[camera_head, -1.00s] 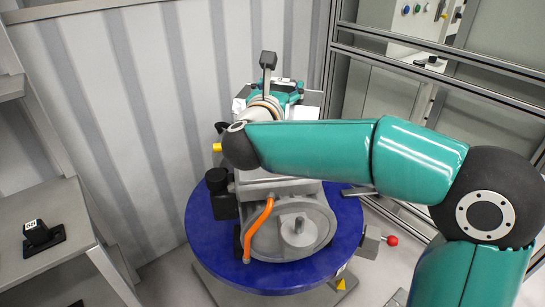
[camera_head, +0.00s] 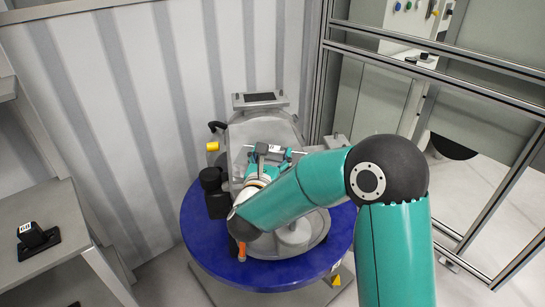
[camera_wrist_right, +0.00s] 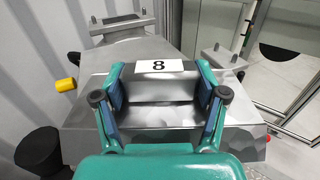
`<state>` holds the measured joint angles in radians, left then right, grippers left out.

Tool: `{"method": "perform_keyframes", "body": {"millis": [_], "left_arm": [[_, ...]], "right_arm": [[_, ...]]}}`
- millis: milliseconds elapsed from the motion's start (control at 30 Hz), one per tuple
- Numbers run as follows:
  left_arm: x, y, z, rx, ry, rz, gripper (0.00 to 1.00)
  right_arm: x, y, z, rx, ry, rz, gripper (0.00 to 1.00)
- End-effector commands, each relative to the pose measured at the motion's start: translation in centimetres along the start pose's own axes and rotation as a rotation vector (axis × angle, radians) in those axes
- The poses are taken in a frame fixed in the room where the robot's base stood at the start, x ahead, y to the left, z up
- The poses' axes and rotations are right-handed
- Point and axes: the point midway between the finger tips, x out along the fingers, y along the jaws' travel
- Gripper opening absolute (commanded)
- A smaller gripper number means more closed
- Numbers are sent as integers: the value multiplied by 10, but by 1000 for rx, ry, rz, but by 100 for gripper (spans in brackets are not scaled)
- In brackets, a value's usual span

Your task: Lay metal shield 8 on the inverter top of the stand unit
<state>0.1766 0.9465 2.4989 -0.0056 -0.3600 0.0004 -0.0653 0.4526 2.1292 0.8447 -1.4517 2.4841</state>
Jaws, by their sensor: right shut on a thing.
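My right gripper (camera_head: 270,160) is shut on metal shield 8 (camera_wrist_right: 165,90), a shiny grey piece with a white label reading 8. In the right wrist view the gripper (camera_wrist_right: 160,105) has one finger on each side of the shield. In the head view the gripper and shield are over the middle of the grey stand unit (camera_head: 240,135), which stands on a blue round table. The unit's flat grey top (camera_wrist_right: 150,52) lies beyond the shield. I cannot tell whether the shield touches it. The near part of the unit is partly hidden by my arm. My left gripper is not in view.
The blue round table (camera_head: 200,240) carries the unit. A yellow knob (camera_head: 212,146) and a black cylinder (camera_head: 212,180) stick out on the unit's left. A shelf (camera_head: 60,215) with a small black part (camera_head: 35,237) is at the left. Aluminium framing (camera_head: 440,70) stands at the right.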

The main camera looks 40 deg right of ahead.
Motion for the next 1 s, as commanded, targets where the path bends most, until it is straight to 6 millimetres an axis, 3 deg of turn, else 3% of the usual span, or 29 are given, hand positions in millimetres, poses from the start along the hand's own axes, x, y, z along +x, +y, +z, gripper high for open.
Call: {"method": "perform_keyframes", "body": {"millis": [100, 500, 533, 633, 667, 1000], "left_arm": [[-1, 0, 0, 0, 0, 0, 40], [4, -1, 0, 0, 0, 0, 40], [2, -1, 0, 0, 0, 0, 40], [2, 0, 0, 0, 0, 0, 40], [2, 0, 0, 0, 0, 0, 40], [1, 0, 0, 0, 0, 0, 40]], "right_arm": [[0, 0, -12, 0, 0, -1, 26], [0, 0, -16, 3, -3, -1, 26], [0, 0, -15, 2, 0, 0, 77], [0, 0, -15, 2, 0, 0, 93], [0, 0, -15, 2, 0, 0, 97], [0, -1, -14, 1, 0, -1, 97]]}}
